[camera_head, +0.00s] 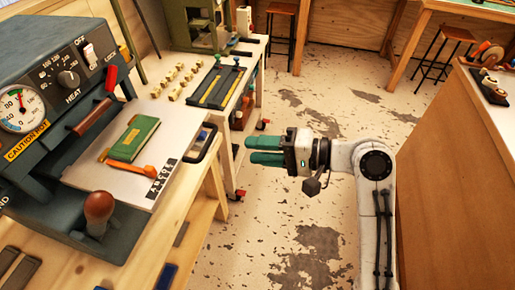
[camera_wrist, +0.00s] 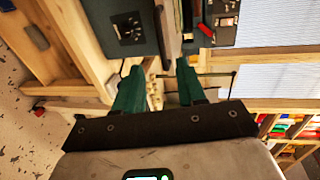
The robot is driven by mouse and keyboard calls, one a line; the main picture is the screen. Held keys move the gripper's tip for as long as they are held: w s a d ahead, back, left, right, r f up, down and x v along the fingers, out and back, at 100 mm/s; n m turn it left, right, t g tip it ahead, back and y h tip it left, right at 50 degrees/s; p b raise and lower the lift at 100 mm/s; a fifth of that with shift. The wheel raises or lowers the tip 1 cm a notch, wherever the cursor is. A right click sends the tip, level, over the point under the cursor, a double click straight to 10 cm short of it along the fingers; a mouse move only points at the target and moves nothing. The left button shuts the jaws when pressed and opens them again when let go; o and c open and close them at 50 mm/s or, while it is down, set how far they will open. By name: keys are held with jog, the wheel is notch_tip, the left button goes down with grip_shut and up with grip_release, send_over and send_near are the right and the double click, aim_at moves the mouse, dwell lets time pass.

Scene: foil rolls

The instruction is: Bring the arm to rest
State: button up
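My arm (camera_head: 374,215) is pale grey and reaches up from the lower right in the head view, bent to the left over the floor. My gripper (camera_head: 249,150) has two green fingers pointing left. It hangs in free air over the aisle, apart from the benches. In the wrist view my gripper (camera_wrist: 159,74) shows its two green fingers apart with nothing held between them.
A workbench at left carries a heat press (camera_head: 60,85), a green book (camera_head: 134,138) on a white plate, and a brown knob (camera_head: 98,208). A wooden counter (camera_head: 450,170) stands right. Worn floor (camera_head: 300,240) lies between.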

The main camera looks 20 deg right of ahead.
jog(key=s+d+f+n+g+h, duration=0.1)
jog(key=s+d+f+g+h, duration=0.15)
jog(key=s+f, duration=0.4)
jog(key=s+d+f+n+g+h, duration=0.15)
jog(key=s+f+h, duration=0.25)
jog(key=f, duration=0.5)
jog(key=s+d+f+n+g+h, duration=0.2)
jog(key=s+d+f+h, duration=0.1)
jog(key=s, duration=0.5)
jog(key=s+d+f+n+g+h, duration=0.2)
jog(key=s+d+f+h, duration=0.1)
jog(key=s, duration=0.5)
jog(key=shift+d+f+g, duration=0.3)
jog(key=shift+d+f, duration=0.4)
jog(key=shift+d, duration=0.05)
